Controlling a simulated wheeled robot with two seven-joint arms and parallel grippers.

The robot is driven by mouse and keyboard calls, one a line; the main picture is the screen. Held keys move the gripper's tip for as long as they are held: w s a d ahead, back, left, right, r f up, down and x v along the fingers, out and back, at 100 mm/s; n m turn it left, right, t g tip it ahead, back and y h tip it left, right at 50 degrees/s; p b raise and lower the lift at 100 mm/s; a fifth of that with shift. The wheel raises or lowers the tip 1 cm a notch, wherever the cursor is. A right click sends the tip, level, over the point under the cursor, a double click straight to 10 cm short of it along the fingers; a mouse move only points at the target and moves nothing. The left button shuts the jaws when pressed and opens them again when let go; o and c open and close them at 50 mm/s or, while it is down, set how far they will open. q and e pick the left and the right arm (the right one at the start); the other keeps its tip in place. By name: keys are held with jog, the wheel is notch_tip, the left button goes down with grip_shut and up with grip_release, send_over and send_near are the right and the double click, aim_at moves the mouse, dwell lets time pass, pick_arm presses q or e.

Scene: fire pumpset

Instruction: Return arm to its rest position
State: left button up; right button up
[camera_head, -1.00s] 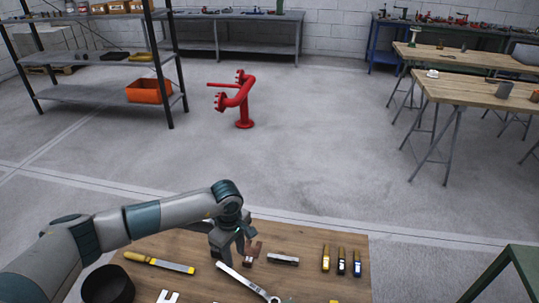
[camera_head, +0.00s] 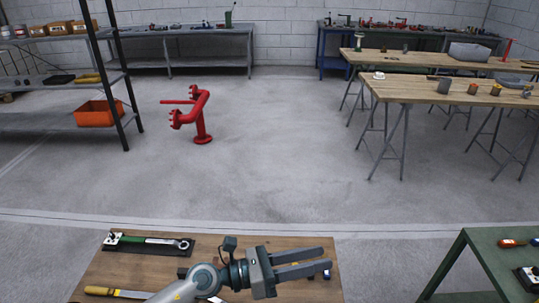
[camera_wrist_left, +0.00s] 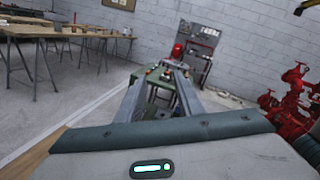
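My left arm comes in from the bottom of the head view, above the wooden table (camera_head: 130,270). Its left gripper (camera_head: 328,257) points to the right, with its two grey fingers apart and nothing between them. In the left wrist view the gripper (camera_wrist_left: 158,82) also shows its fingers spread, with a green table (camera_wrist_left: 153,112) seen beyond the gap. The gripper hides part of the wooden table's right side and the small items there. My right gripper is in neither view.
A ratchet wrench (camera_head: 180,244) on a dark mat and a yellow-handled tool (camera_head: 100,291) lie on the wooden table. A green table (camera_head: 478,255) stands at the right. A red pipe fitting (camera_head: 202,120) stands on the open floor; trestle tables (camera_head: 430,91) are at the back right.

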pick_arm(q)
jog(key=w+a+r+n+t, duration=0.35)
jog(key=r+n+t, duration=0.25)
jog(key=n+t, duration=0.25)
jog(key=w+a+f+n+t+y, duration=0.25)
jog(key=a+n+t+y, duration=0.6)
jog(key=n, duration=0.75)
jog(key=s+a+f+n+g+y, duration=0.3)
jog(key=a+f+n+g+y, duration=0.15)
jog(key=a+f+n, duration=0.3)
jog(key=s+a+f+n+g+y, duration=0.3)
jog(key=a+f+n+y, duration=0.25)
jog(key=a, duration=0.35)
jog(key=s+a+f+n+g, duration=0.2)
jog(key=s+f+n+g, duration=0.4)
jog(key=s, duration=0.6)
jog(key=s+a+f+n+g, duration=0.2)
jog(key=s+f+g, duration=0.35)
jog(key=s, duration=0.75)
notch_tip(320, 180, down, 29)
jog(key=s+a+f+b, duration=0.1)
jog(key=s+a+f, duration=0.1)
jog(key=s+f, duration=1.6)
notch_tip(320, 180, down, 2)
jog(key=shift+s+a+f+m+g+b, duration=0.1)
jog(key=shift+s+a+m+g+b, duration=0.05)
jog(key=shift+a+m+g+b, duration=0.25)
jog(key=shift+h, duration=0.25)
